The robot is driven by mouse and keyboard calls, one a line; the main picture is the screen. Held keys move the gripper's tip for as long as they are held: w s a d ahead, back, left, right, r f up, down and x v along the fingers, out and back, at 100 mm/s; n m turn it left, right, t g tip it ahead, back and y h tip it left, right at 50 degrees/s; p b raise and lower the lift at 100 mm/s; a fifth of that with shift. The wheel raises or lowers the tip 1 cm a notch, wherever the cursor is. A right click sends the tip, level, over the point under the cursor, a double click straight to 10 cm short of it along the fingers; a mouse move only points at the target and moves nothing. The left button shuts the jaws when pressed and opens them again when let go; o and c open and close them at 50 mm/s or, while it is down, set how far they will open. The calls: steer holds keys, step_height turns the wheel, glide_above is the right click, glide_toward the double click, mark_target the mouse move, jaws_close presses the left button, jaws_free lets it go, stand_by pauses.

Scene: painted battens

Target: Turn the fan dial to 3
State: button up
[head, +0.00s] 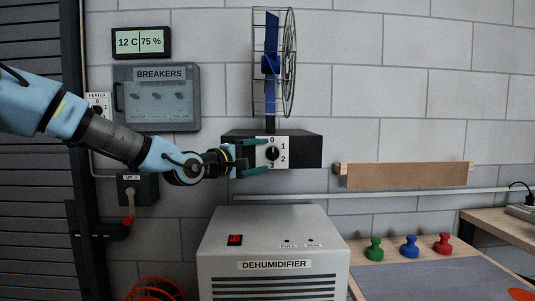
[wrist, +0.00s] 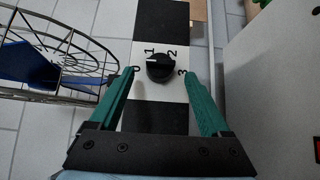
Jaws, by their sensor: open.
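The fan dial (head: 272,153) is a black round knob on a white plate marked 0, 1, 2 and 3, on the front of the black fan box (head: 308,149). My gripper (head: 257,156) is open in front of it, one teal finger near the 0 and the other near the 3. In the wrist view the dial (wrist: 160,68) sits between the fingertips, with a gap on each side. A small pale mark on the knob lies on its side toward 0 and 1. I cannot tell the exact setting.
The caged fan (head: 272,65) rises above the box. The dehumidifier (head: 272,245) stands below it. The breaker panel (head: 156,97) is on the wall at left.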

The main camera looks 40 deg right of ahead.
mark_target(273, 154)
steer(key=shift+w+d+p, duration=0.15)
steer(key=shift+d+p, duration=0.2)
steer(key=shift+d, duration=1.1)
steer(key=shift+c, duration=0.3)
jaws_close()
